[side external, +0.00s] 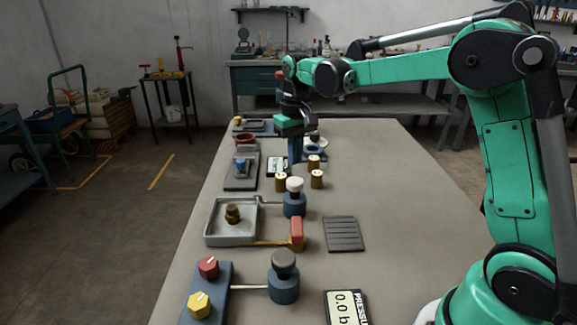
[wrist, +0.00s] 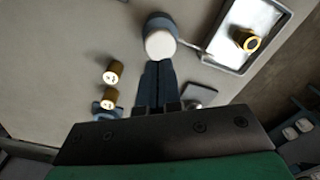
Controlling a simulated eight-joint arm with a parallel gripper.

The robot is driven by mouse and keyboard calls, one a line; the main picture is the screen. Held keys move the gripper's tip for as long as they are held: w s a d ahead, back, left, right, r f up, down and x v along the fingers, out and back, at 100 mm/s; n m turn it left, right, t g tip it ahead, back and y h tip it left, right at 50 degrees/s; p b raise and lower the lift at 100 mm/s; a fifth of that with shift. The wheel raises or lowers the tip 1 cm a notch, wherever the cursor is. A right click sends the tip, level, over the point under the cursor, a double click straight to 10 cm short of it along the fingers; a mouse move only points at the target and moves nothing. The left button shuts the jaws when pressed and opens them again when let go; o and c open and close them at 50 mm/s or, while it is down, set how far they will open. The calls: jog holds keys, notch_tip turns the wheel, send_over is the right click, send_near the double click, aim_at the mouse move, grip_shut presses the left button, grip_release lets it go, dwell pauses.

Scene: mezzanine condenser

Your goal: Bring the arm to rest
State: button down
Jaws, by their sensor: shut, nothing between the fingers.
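My gripper (side external: 295,158) hangs from the green arm over the far half of the long table (side external: 380,185), pointing down. In the wrist view its two blue fingers (wrist: 157,70) lie side by side with only a thin dark line between them, shut and empty. The fingertips show near the white-topped knob (wrist: 160,44) in that view, with no visible grip on it. In the side view the white-topped knob (side external: 294,184) stands on a blue base nearer the camera than the gripper. I cannot tell the exact height of the fingertips above the table.
A grey tray (side external: 212,238) holds a brass fitting (side external: 232,213). A grooved dark plate (side external: 344,234), a pressure display (side external: 345,308) and a blue block with red and yellow knobs (side external: 208,267) are nearer. The table's right side is clear.

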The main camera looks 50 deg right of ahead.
jog(key=s+a+n+t, duration=0.1)
jog(key=s+a+t, duration=0.2)
jog(key=s, duration=0.3)
jog(key=s+a+r+n+t, duration=0.1)
jog(key=s+a+n+t, duration=0.1)
jog(key=s+a+t, duration=0.2)
jog(key=shift+s+a, duration=0.4)
jog(key=shift+s, duration=0.85)
jog(key=shift+r, duration=0.1)
jog(key=w+d+r+m+g, duration=0.3)
jog(key=w+d+g, duration=0.45)
jog(key=w, duration=0.55)
jog(key=shift+t, duration=0.25)
jog(key=shift+s+d+f, duration=0.1)
jog(key=shift+s+f, duration=0.05)
jog(key=shift+f, duration=1.4)
jog(key=shift+s+d+f, duration=0.1)
jog(key=shift+f, duration=1.45)
jog(key=shift+f, duration=0.25)
